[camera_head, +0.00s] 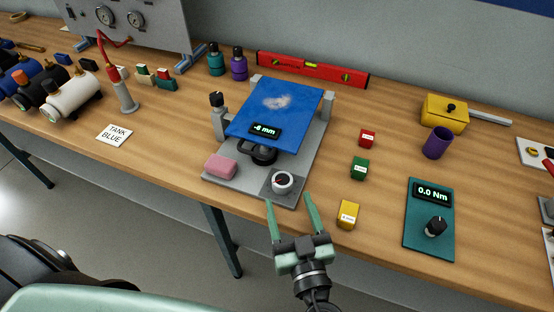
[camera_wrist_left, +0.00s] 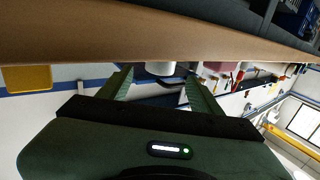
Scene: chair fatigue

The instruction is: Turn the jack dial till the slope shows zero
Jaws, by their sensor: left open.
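The jack dial (camera_head: 282,183) is a round knob with a light rim and dark top, at the front corner of a grey base plate (camera_head: 225,193). A blue slope plate (camera_head: 300,107) sits tilted above the base. Its small display (camera_head: 265,131) appears to read -8 mm. My left gripper (camera_head: 289,200) is open and empty, its fingertips just in front of the dial, one to each side. In the left wrist view, the pale dial (camera_wrist_left: 160,68) shows between the open fingers (camera_wrist_left: 159,80). My right gripper is not in view.
A pink block (camera_head: 221,167) lies on the base left of the dial. A yellow block (camera_head: 348,215) stands close right of my gripper, with green (camera_head: 359,168) and red (camera_head: 367,138) blocks behind. A teal torque panel (camera_head: 428,205) reads 0.0 Nm. A red level (camera_head: 312,69) lies behind.

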